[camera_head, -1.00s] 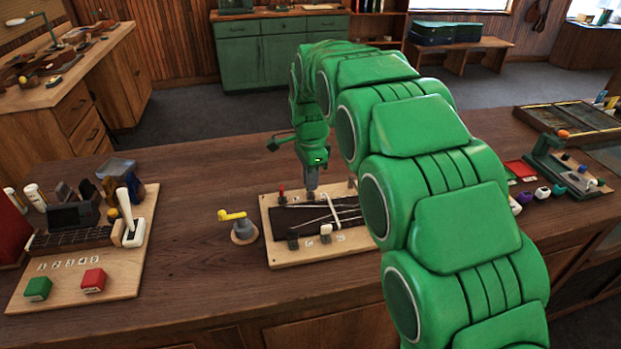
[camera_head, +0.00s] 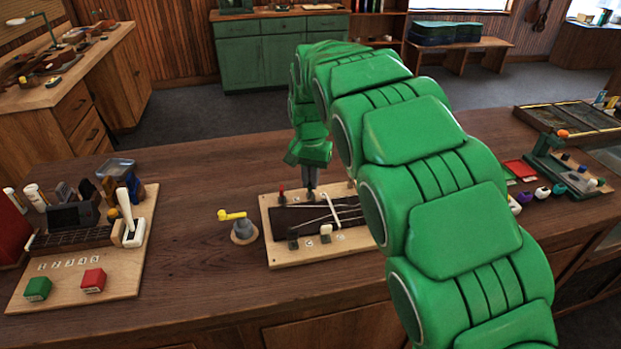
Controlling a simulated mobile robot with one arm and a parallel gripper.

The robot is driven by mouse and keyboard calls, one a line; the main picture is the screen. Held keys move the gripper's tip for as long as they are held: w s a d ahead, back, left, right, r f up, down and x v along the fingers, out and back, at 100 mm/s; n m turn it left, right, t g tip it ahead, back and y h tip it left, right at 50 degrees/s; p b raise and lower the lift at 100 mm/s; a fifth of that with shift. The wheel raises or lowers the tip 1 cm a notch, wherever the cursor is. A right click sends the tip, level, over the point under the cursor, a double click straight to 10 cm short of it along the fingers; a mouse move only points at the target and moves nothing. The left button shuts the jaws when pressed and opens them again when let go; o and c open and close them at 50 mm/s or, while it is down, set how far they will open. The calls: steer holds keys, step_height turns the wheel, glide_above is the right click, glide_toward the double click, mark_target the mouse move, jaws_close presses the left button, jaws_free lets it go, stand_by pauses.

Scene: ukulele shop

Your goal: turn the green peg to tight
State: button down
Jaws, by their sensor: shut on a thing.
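The peg board (camera_head: 275,255) is a pale wooden panel with a dark inset and thin strings, lying on the bench. A red peg (camera_head: 281,196) stands at its back left, a dark peg (camera_head: 293,240) and a white peg (camera_head: 325,231) along its front. My gripper (camera_head: 310,196) points down at the board's back edge, just right of the red peg. It is shut on a peg there, which the fingers hide; no green peg shows elsewhere on the board. A pale bar (camera_head: 335,210) crosses the strings at a slant.
A grey post with a yellow crank (camera_head: 232,215) stands left of the board. Further left is a wooden panel with a white lever (camera_head: 130,220), a green block (camera_head: 37,289) and a red block (camera_head: 92,281). My arm hides the bench right of the board.

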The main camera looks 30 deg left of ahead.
steer(key=shift+n, duration=0.7)
steer(key=c, duration=1.2)
jaws_free()
steer(key=shift+r, duration=0.1)
steer(key=shift+r, duration=3.85)
